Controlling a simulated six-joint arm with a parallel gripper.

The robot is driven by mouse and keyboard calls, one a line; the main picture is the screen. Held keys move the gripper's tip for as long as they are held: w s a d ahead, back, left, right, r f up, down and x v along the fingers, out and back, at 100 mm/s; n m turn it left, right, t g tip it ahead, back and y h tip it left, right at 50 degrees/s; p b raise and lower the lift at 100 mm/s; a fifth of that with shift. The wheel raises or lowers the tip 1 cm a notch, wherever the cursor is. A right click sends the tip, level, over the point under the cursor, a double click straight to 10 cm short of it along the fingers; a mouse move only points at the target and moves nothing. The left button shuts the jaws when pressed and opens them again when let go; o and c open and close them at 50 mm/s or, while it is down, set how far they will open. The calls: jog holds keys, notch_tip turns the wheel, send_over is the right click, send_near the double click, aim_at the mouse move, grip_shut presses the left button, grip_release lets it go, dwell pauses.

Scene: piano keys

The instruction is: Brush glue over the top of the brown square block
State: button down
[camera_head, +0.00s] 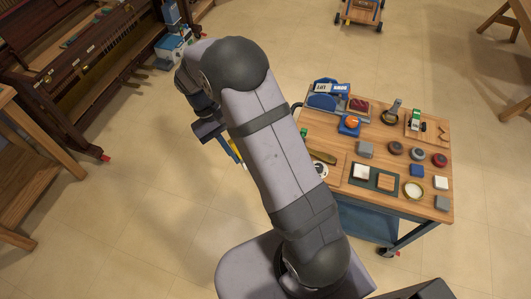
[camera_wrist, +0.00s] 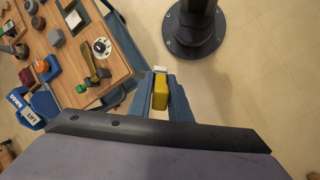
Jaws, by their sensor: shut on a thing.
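A brown square block (camera_head: 386,181) lies on a dark green mat (camera_head: 373,188) on the wooden cart top. My gripper (camera_head: 234,152) is off the cart's left side, above the floor and well apart from the block. In the wrist view my gripper (camera_wrist: 161,97) has its blue fingers shut on a yellow-handled tool (camera_wrist: 160,92) with a pale tip, which looks like a brush. A round dish (camera_head: 413,190) with pale contents, possibly glue, stands right of the mat. The block cannot be made out clearly in the wrist view.
An open piano (camera_head: 75,60) stands at the left. Floor between is clear.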

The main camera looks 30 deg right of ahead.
dwell(0.4)
jog(key=shift+d, duration=0.55)
jog(key=s+d+f+m+y, duration=0.1)
jog(key=s+d+m, duration=0.2)
jog(key=s+d, duration=0.5)
jog(key=s+d+f+m+g+y, duration=0.1)
jog(key=s+d+m+y, duration=0.3)
jog(key=d, duration=0.9)
jog(key=s+d+f+m+h, duration=0.1)
jog(key=s+d+f+m, duration=0.1)
jog(key=s+d, duration=0.65)
jog(key=w+d+f+n+h, duration=0.1)
jog(key=w+d+n+h, duration=0.2)
jog(key=d+n, duration=0.6)
jog(key=shift+w+d+t+h, duration=0.4)
jog(key=shift+d+h, duration=0.2)
jog(key=shift+d, duration=0.1)
jog(key=shift+f, duration=0.2)
